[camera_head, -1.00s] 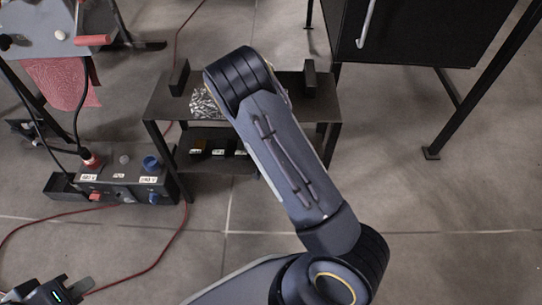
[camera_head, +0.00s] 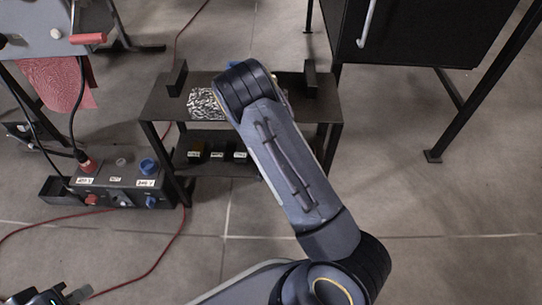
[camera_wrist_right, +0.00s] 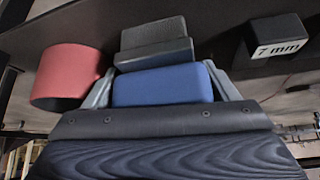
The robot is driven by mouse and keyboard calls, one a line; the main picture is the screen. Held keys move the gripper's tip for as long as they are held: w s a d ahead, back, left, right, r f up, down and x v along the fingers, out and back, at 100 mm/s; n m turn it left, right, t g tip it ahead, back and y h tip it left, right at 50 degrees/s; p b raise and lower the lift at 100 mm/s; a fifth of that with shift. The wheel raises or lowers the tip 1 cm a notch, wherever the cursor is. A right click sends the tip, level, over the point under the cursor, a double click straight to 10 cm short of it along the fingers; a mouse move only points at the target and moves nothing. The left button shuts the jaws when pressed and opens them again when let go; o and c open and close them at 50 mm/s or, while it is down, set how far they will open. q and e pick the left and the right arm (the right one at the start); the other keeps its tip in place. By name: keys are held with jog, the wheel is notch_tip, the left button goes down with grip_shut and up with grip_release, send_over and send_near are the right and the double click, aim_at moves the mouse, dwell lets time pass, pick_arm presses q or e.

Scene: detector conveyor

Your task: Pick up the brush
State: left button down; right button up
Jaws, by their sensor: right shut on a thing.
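The brush (camera_wrist_right: 163,86) shows in the right wrist view as a blue block with a dark grey stepped part (camera_wrist_right: 155,45) beyond it. My right gripper (camera_wrist_right: 162,88) has a grey finger on each side of the blue block and is shut on it. In the head view, my right arm fills the middle, and its gripper and the brush are hidden. My left gripper (camera_head: 62,294) is at the lower left corner of the head view, partly cut off; its jaw opening is unclear.
A red cup-like thing (camera_wrist_right: 67,77) is left of the brush, and a black "7 mm" box (camera_wrist_right: 277,37) is to the right. A dark bench (camera_head: 165,104) holds a heap of metal parts (camera_head: 203,104). A socket box (camera_head: 118,181) and red cable (camera_head: 160,255) lie on the floor.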

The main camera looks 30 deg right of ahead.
jog(key=shift+r+p, duration=0.4)
jog(key=shift+r, duration=0.15)
notch_tip(320, 180, up, 2)
jog(key=shift+r+p, duration=0.2)
jog(key=shift+p, duration=0.75)
jog(key=s+a+r+p, duration=0.7)
jog(key=s+a+r, duration=0.2)
jog(key=s, duration=0.1)
jog(key=shift+a+r, duration=0.3)
jog(key=shift+a, duration=0.1)
